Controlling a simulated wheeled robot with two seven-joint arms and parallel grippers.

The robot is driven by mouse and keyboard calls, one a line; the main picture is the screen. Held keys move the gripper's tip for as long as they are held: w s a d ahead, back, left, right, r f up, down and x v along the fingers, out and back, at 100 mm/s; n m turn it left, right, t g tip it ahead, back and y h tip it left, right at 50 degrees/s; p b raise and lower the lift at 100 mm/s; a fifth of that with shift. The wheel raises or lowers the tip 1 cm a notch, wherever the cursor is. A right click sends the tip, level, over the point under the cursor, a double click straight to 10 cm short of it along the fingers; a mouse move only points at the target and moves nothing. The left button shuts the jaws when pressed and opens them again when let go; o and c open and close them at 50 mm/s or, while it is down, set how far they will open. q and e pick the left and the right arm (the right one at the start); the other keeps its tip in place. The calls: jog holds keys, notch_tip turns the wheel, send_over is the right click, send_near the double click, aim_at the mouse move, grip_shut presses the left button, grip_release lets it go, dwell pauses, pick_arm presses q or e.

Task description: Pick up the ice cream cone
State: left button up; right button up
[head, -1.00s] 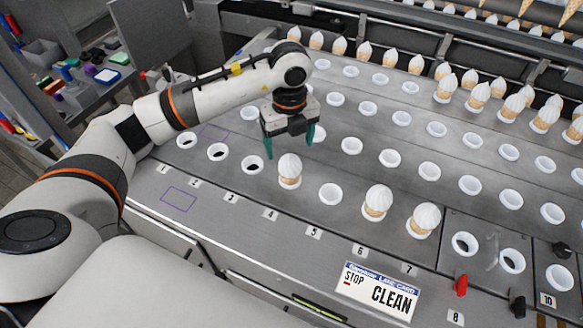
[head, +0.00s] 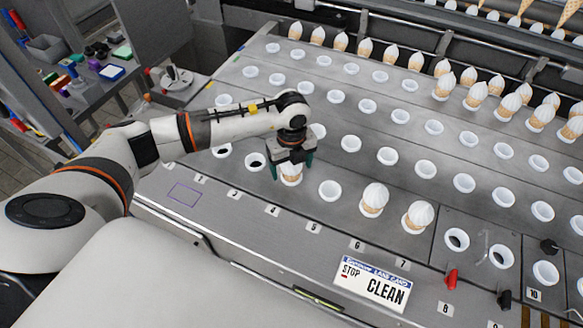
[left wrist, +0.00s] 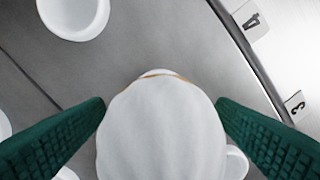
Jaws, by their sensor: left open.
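An ice cream cone (head: 290,174) with white swirled ice cream stands in a white holder in the front row, near the number 4 label. My left gripper (head: 290,172) is directly over it, with its green fingers pointing down on either side. In the left wrist view, the white ice cream top (left wrist: 160,130) fills the space between the two green fingers (left wrist: 165,135). My right gripper is not in view.
Two more cones (head: 374,199) stand to the right in the same row, with an empty white holder (head: 329,191) between. Rows of holders cover the metal counter, and several cones stand at the back. A "STOP CLEAN" card (head: 372,283) is on the front face.

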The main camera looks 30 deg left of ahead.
pick_arm(q)
jog(key=c, duration=0.8)
